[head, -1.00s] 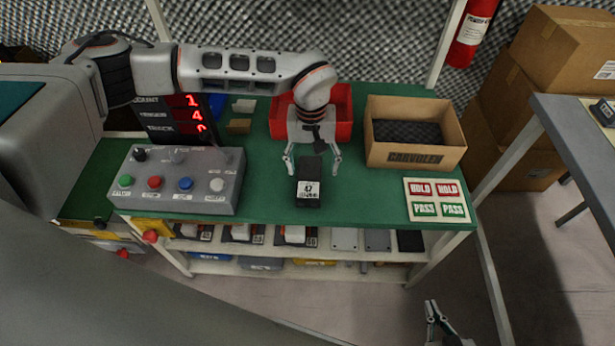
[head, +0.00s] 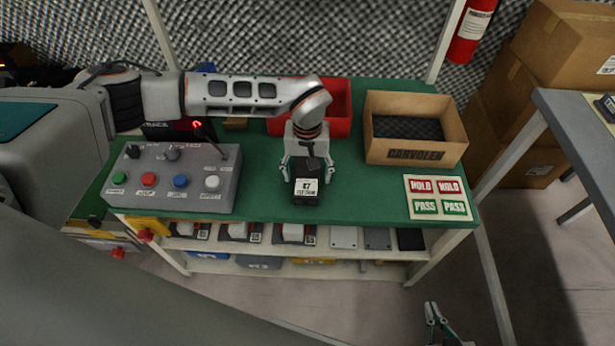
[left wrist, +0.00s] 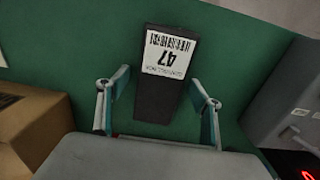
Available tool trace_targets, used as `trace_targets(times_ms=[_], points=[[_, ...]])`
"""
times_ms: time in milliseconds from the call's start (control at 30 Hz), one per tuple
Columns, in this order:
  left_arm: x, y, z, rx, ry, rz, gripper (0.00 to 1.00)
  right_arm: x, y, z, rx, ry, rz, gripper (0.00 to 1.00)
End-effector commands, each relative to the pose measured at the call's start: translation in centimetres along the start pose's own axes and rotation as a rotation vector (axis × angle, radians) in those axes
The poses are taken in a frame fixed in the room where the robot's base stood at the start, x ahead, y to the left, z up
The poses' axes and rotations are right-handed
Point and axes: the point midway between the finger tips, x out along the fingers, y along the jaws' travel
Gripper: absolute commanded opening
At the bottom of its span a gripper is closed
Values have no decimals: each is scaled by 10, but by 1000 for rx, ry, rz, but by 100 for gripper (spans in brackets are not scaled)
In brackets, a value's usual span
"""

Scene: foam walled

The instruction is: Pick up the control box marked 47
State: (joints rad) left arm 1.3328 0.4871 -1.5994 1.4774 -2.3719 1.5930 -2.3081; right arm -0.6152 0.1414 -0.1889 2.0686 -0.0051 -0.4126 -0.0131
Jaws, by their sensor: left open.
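The control box marked 47 (head: 306,189) is a black box with a white label, lying on the green bench top near its front edge. In the left wrist view the box (left wrist: 154,97) shows its label upside down between the fingers. My left gripper (head: 309,172) is open, with a finger on each side of the box; the wrist view shows the left gripper (left wrist: 158,112) with gaps between fingers and box. My right gripper (head: 437,322) shows only in part at the bottom edge, and its jaw state is unclear.
A grey button panel (head: 172,179) stands left of the box. A red bin (head: 340,105) is behind, and an open cardboard carton (head: 416,130) is to the right. A HOLD/PASS card (head: 437,198) lies front right. Shelves below hold several items.

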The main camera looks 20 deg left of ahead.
Motion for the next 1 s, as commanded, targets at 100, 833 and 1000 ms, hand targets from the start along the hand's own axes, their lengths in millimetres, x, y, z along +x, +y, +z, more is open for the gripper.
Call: trace_targets(times_ms=[100, 833, 1000], points=[[-1, 0, 0, 0, 0, 0, 47, 0, 0, 0, -1, 0, 0, 0], [-30, 0, -2, 1, 6, 2, 15, -1, 2, -5, 2, 7, 2, 0], [-69, 1, -3, 1, 10, 4, 15, -3, 3, -12, 6, 15, 1, 0]])
